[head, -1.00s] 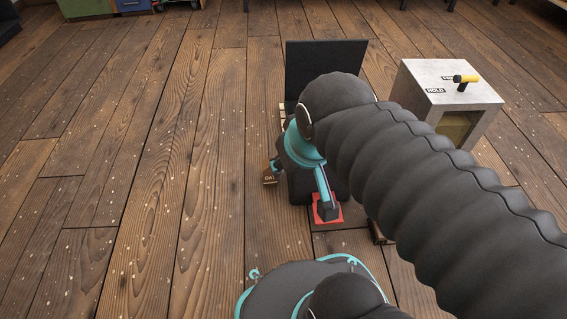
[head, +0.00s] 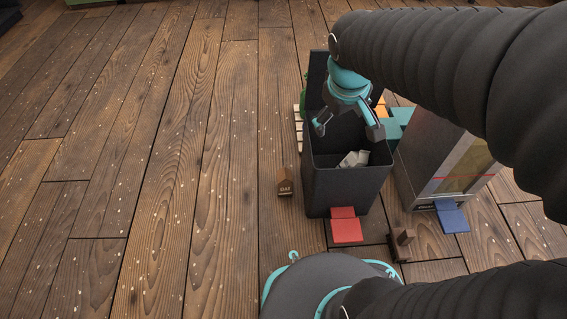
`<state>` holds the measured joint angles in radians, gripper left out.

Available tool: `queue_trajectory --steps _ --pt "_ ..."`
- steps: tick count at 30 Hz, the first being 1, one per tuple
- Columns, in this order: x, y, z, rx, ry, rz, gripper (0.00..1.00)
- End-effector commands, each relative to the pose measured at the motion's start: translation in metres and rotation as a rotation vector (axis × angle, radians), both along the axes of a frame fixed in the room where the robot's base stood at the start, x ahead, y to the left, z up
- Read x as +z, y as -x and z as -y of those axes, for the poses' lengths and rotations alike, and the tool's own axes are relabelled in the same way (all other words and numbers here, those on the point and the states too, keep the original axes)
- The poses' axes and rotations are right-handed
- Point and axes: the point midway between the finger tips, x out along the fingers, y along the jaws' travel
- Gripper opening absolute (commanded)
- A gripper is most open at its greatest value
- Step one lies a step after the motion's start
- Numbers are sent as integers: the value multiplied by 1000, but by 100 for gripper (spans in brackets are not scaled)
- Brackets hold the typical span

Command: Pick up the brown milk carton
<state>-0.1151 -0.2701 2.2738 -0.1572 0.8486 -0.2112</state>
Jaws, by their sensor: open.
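A small brown carton (head: 285,181) with dark lettering on its side stands on the wooden floor, just left of the black bin. I take it for the brown milk carton. My gripper (head: 347,129) hangs over the open bin, to the right of and farther back than the carton, apart from it. Its teal and dark fingers are spread, with nothing held between them.
The black bin (head: 345,190) has a raised lid, a red pedal (head: 345,226) and pale grey scraps (head: 353,159) inside. A grey cabinet with a blue pedal (head: 452,216) stands to its right. A small brown object (head: 402,242) lies in front. The floor at left is clear.

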Motion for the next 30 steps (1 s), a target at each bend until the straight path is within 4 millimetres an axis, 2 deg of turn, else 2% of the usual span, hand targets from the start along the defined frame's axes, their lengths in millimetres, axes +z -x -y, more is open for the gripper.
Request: queue_trajectory --steps 1,6,14,21,30 --pt "-6 -14 -5 41 23 -27 88" --pt "-32 -58 -21 190 102 -102 88" --pt "-90 -115 -54 427 216 -214 88" --pt "-163 -153 -87 657 309 -319 88" --pt "-272 -174 -127 949 412 -449 88"
